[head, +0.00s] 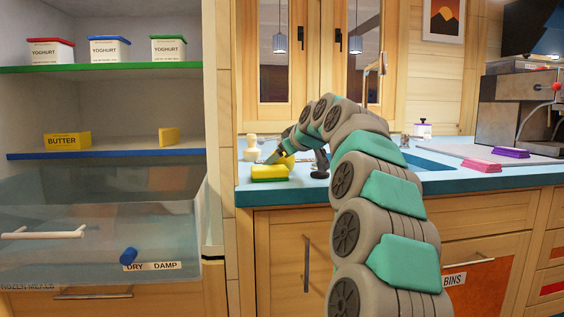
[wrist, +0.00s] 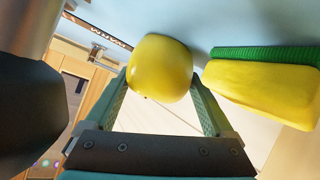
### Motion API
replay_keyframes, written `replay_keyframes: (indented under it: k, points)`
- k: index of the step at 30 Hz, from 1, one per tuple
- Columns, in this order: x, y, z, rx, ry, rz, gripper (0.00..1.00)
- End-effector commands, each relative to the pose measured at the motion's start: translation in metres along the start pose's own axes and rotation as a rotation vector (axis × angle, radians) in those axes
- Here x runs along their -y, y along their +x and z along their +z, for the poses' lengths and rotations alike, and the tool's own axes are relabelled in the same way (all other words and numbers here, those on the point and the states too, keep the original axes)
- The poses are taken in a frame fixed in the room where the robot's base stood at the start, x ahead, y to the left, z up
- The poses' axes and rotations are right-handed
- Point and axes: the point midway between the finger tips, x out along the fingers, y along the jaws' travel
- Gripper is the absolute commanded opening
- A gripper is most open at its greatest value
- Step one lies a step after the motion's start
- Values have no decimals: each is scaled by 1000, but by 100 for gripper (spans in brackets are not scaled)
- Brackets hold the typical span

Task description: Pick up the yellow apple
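The yellow apple (wrist: 160,68) is between the two fingertips of my gripper (wrist: 160,84) in the wrist view. Its sides are very close to both fingers; I cannot tell whether they press on it. In the head view my gripper (head: 275,157) reaches down to the blue counter, and the apple (head: 288,161) shows partly beside it, behind a yellow sponge.
The yellow sponge with a green side (head: 269,173) lies on the counter (head: 300,187) close by; it also shows right of the apple in the wrist view (wrist: 265,85). A pale wooden-looking object (head: 251,148) stands left of my gripper. The sink (head: 430,160) is to the right.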

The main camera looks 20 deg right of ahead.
Motion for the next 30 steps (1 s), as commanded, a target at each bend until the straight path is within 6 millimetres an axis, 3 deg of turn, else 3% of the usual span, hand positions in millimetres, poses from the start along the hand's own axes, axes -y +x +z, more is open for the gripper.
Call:
replay_keyframes:
  k: [2,10,22,30]
  points:
    - [0,0,0,0,0,0,53]
    - [0,0,0,1,0,0,22]
    - [-2,-1,-2,0,0,1,22]
    - [-8,-8,-16,-1,1,2,22]
